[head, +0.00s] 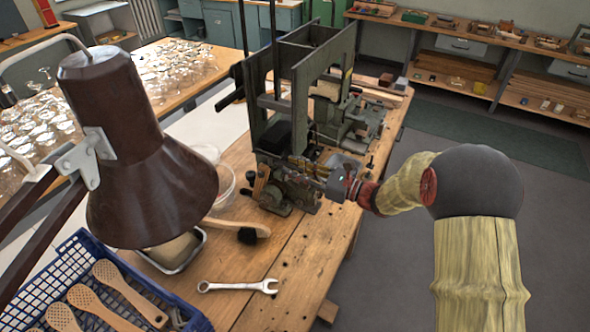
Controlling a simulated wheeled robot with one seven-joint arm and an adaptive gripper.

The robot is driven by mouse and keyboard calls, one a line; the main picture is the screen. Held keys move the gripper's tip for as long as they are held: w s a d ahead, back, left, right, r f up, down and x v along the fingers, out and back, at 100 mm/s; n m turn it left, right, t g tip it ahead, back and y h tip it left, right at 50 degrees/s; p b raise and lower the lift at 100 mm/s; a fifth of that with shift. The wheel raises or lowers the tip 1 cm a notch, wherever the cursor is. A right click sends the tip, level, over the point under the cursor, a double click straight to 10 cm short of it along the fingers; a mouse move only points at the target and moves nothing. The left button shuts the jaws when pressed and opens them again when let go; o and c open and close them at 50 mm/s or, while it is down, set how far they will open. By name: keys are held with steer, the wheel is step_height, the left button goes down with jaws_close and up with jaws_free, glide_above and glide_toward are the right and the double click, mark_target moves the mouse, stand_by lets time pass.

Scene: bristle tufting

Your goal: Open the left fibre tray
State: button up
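The dark grey tufting machine (312,135) stands on the wooden bench. Tall upright metal panels (318,75) form open-topped bays on it. I cannot tell which part is the left fibre tray, or whether it is open or shut. My arm reaches in from the right. My gripper (335,183) is at the machine's lower front, near the small mechanism there. It is small and overlaps the dark metal, so its fingers and any contact are unclear.
A brown lamp (150,160) stands large at the left. A blue crate (85,262) holds wooden brush backs. A spanner (238,286), a wooden-handled brush (238,229) and a clear tub (222,186) lie on the bench (300,262). Floor right of the bench is clear.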

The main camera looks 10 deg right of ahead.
steer(key=shift+c, duration=0.2)
jaws_close()
stand_by(0.6)
